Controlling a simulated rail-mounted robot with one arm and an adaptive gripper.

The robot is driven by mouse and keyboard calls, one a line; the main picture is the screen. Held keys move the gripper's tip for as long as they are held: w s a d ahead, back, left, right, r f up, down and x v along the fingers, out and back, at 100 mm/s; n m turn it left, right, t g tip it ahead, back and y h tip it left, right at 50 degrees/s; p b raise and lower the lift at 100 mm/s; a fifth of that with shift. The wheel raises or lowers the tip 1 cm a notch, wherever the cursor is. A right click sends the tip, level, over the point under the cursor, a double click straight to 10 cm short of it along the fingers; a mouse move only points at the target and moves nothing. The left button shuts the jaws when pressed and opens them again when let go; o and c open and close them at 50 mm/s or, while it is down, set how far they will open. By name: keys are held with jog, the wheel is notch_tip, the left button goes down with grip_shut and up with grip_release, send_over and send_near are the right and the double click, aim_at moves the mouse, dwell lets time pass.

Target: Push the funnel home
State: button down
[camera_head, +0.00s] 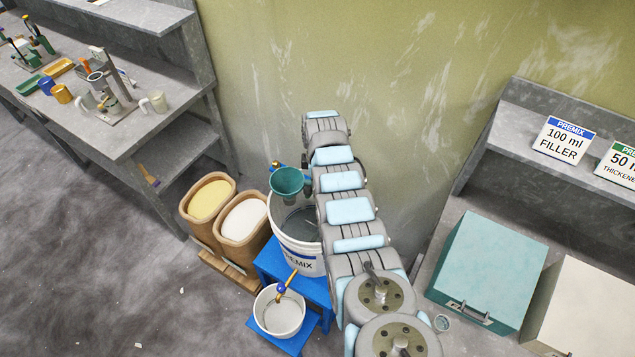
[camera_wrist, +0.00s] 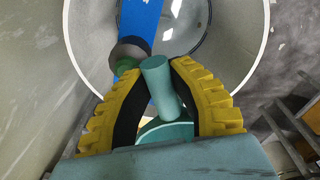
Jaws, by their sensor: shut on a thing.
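The teal-green funnel (camera_head: 287,181) is above the left rear rim of the large white PREMIX pail (camera_head: 297,262), wide mouth up. In the wrist view my gripper (camera_wrist: 158,72) has its yellow, black-padded fingers shut on a teal tube-shaped part of the funnel (camera_wrist: 160,82). Part of its round rim shows lower down between the fingers. A dark grey round fitting with a green band (camera_wrist: 128,57) sits just beyond the left fingertip, by a blue strip (camera_wrist: 141,18). I cannot tell whether funnel and fitting touch. In the head view my arm hides most of the gripper.
The pail stands on a blue step (camera_head: 268,258); a small white bucket (camera_head: 278,316) with a brass tap above it is in front. Two brown bins (camera_head: 241,228) are left. A cluttered bench (camera_head: 125,130) is far left; a teal box (camera_head: 487,270) is right.

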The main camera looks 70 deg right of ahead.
jog(key=shift+f+b, duration=0.3)
jog(key=shift+f, duration=0.2)
jog(key=shift+r, duration=0.15)
jog(key=shift+r+p, duration=1.45)
jog(key=shift+r, duration=1)
jog(key=shift+b, duration=0.4)
jog(key=shift+f+b, duration=1.6)
jog(key=shift+f, duration=0.95)
jog(key=shift+r, duration=0.15)
